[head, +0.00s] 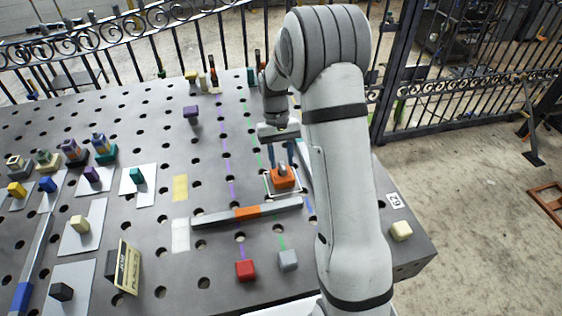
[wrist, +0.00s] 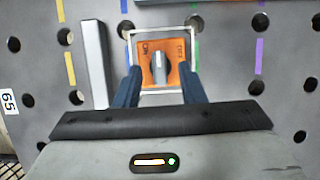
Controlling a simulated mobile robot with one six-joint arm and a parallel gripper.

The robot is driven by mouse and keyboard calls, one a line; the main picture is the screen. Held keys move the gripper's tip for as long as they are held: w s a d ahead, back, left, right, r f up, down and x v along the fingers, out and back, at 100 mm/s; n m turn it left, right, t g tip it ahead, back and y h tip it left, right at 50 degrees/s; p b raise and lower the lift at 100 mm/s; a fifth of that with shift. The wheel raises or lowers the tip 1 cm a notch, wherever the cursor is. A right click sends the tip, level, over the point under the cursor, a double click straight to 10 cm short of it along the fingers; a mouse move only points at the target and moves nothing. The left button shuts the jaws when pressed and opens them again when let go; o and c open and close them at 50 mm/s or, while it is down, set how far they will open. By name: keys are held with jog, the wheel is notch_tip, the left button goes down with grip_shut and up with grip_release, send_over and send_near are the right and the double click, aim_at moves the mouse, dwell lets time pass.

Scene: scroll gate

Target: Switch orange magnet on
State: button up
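The orange magnet (head: 284,180) is a small orange block with a grey knob on top, sitting inside a white square outline on the perforated table. In the wrist view the orange magnet (wrist: 147,79) shows an ON label at left and an OFF label at right. Its grey knob (wrist: 159,66) stands between the labels, roughly upright in the picture. My gripper (head: 281,163) is above the magnet, pointing down. In the wrist view its two dark blue fingers are apart, one on each side of the knob; contact with it is not visible.
A grey bar with an orange middle (head: 247,213) lies in front of the magnet. A red cube (head: 245,270) and a grey cube (head: 288,260) stand nearer. White plates with coloured blocks fill the left side.

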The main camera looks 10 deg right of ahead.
jog(key=v, duration=0.6)
jog(key=shift+r, duration=0.25)
jog(key=s+r+t, duration=0.4)
jog(key=s+r, duration=0.5)
jog(key=s, duration=0.4)
jog(key=s+t, duration=0.3)
jog(key=s, duration=0.9)
jog(key=shift+f+t, duration=0.3)
jog(key=shift+f, duration=0.05)
jog(key=shift+a, duration=0.1)
jog(key=shift+c, duration=0.5)
